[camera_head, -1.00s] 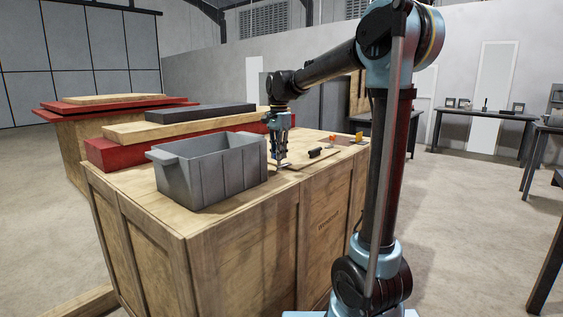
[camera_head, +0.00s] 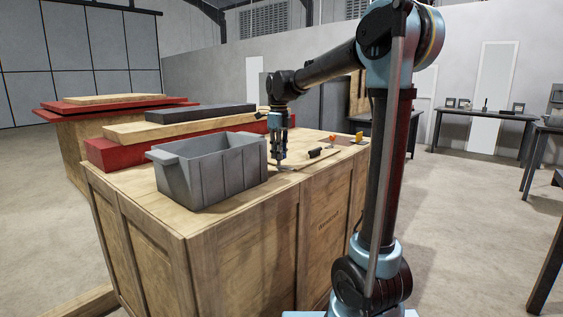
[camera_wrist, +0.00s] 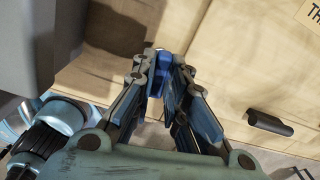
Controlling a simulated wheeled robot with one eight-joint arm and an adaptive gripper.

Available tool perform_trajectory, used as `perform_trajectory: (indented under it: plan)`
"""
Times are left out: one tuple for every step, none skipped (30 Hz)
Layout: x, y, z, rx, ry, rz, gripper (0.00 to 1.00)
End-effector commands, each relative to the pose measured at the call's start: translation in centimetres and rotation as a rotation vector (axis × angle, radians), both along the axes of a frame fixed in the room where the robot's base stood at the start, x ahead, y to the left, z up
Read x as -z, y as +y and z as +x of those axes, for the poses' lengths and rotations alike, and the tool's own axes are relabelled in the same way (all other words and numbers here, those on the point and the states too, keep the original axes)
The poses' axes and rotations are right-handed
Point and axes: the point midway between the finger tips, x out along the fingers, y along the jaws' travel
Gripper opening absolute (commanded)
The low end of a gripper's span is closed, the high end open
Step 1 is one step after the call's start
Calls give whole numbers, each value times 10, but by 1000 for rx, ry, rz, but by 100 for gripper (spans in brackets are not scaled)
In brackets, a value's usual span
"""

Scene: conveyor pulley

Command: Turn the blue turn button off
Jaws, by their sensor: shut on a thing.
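My gripper (camera_head: 279,158) points down at the top of the wooden crate (camera_head: 245,225), just right of the grey bin. In the wrist view my gripper (camera_wrist: 160,75) has its fingers close together around a small blue part, which I take to be the blue turn button (camera_wrist: 153,61). The fingers cover most of the button, so its turned angle cannot be told. In the head view the button is hidden by the gripper.
A grey bin (camera_head: 210,175) stands close left of my gripper. A black handle (camera_head: 315,153) lies to the right and shows in the wrist view (camera_wrist: 270,123). Orange (camera_head: 333,142) and yellow (camera_head: 359,137) parts sit farther right. Stacked boards (camera_head: 180,125) lie behind.

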Motion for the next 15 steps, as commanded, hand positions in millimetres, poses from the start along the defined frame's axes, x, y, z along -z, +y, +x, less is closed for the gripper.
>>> perform_trajectory:
  plan:
    - [-1,0,2,56,-5,1,0]
    - [-1,0,2,90,-5,0,0]
    - [-1,0,2,128,-5,0,0]
    - [-1,0,2,122,-5,0,20]
    - [-1,0,2,119,-4,1,27]
    - [-1,0,2,118,-4,1,33]
    - [-1,0,2,117,-4,1,33]
    - [-1,0,2,117,-4,0,33]
    - [0,0,1,117,-3,1,33]
    - [0,0,1,116,-3,1,33]
    - [0,0,1,116,-3,1,33]
    - [0,0,1,116,-3,1,33]
    - [0,0,1,116,-3,1,33]
    - [0,0,1,115,-3,1,33]
    - [-1,0,1,115,-2,0,33]
